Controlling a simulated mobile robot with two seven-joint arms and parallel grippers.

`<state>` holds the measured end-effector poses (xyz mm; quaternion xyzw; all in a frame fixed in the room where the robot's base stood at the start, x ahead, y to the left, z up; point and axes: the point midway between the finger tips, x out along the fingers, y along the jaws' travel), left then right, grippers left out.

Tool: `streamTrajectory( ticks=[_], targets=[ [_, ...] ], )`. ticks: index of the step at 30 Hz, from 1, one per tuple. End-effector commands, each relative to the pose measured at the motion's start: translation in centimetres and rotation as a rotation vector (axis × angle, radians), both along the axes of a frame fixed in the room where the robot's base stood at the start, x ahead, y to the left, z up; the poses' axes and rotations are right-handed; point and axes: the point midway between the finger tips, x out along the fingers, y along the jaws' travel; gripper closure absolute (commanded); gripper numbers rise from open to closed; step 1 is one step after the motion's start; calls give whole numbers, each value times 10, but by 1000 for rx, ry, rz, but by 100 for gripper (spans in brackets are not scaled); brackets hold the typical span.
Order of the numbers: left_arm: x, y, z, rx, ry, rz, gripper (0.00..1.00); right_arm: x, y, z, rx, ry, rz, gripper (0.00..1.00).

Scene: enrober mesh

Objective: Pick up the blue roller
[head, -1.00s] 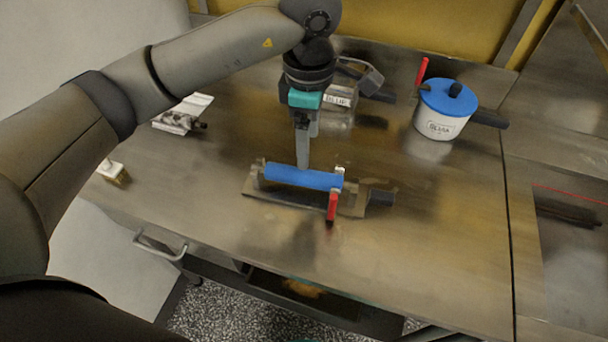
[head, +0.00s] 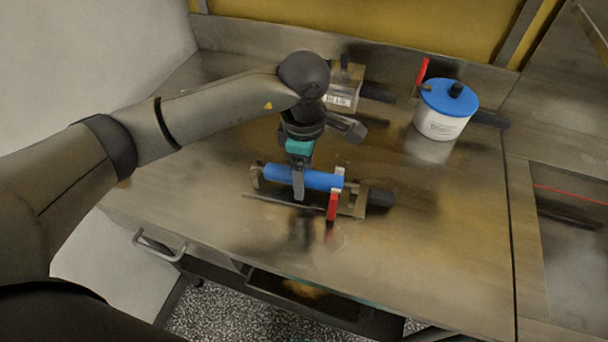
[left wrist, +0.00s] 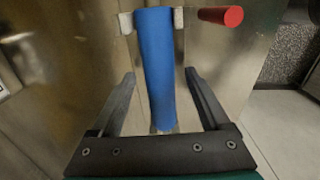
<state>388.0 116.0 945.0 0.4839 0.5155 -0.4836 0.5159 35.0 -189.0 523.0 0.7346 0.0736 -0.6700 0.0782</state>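The blue roller (head: 322,180) lies across a metal stand (head: 350,204) on the steel table, with a red handle (head: 332,206) at its right end. My left gripper (head: 298,192) is lowered over the roller, left of its middle, and one finger hangs in front of it. In the left wrist view the roller (left wrist: 156,75) runs between the two open fingers (left wrist: 158,90), with gaps on both sides. The red handle (left wrist: 222,16) shows beyond the fingertips there. My right gripper is not in view.
A white pot with a blue lid (head: 446,97) stands at the back right, with a red handle (head: 421,72) beside it. A labelled metal box (head: 343,90) stands behind my left gripper. The table front is clear above a drawer handle (head: 158,247).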

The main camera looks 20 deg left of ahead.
Motion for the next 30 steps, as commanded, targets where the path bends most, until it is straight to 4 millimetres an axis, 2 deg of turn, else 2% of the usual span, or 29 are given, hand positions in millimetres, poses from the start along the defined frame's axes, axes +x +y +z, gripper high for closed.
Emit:
streamTrajectory(
  ticks=[2,21,30],
  targets=[
    [0,0,0,0,0,0,28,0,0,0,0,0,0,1],
    [0,0,1,0,0,0,100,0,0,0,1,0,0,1],
    [0,0,1,-1,-1,0,100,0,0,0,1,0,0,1]
  ],
)
